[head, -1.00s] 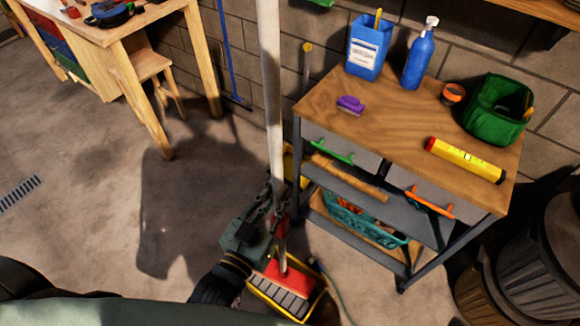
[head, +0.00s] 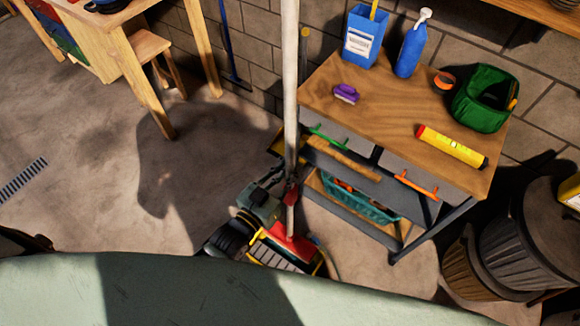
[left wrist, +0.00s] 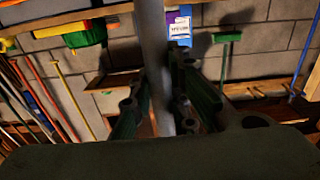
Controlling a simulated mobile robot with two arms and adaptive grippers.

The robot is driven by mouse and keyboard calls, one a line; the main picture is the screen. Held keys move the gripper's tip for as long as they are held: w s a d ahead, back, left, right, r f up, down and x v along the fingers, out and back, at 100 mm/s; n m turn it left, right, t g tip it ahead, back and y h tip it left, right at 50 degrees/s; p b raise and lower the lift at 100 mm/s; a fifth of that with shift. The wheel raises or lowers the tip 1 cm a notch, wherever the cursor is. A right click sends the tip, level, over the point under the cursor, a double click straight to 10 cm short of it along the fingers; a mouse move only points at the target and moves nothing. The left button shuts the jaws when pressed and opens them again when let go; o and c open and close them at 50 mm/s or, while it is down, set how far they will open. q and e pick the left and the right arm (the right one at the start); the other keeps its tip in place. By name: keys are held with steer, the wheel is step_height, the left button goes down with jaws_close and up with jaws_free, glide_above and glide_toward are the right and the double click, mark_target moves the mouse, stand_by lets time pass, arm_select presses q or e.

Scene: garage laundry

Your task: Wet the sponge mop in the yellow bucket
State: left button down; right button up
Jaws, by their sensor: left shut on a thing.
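The sponge mop has a long pale pole (head: 290,80) and a red head (head: 295,245). It stands nearly upright. My left gripper (head: 289,190) is shut around the lower pole, above the head. The pole (left wrist: 155,60) also shows between the fingers of the left gripper (left wrist: 160,112) in the left wrist view. The yellow bucket (head: 252,257), with a grey slatted part, is on the floor below the gripper. The red head overlaps its right part in the picture. I cannot tell how deep the head sits. My body hides the bucket's near side. My right gripper is not in view.
A wood-topped cart (head: 385,120) stands close to the right of the pole, with a blue container (head: 365,40), blue bottle (head: 411,45) and green bag (head: 482,103) on top. Dark bins (head: 520,245) stand at the right.

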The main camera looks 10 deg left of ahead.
arm_select(q)
steer(key=shift+f+b, duration=1.4)
steer(key=shift+f, duration=0.15)
steer(key=b, duration=0.7)
glide_above(288, 209)
steer(key=f, duration=0.5)
steer(key=w+f, duration=0.1)
steer(key=f, duration=0.2)
steer(key=shift+d, duration=0.25)
step_height(288, 209, down, 13)
steer(key=b, duration=1.1)
steer(key=shift+f, duration=0.2)
steer(key=shift+r, duration=0.15)
step_height(288, 209, up, 25)
steer(key=p, duration=2.3)
steer(key=shift+p, duration=0.4)
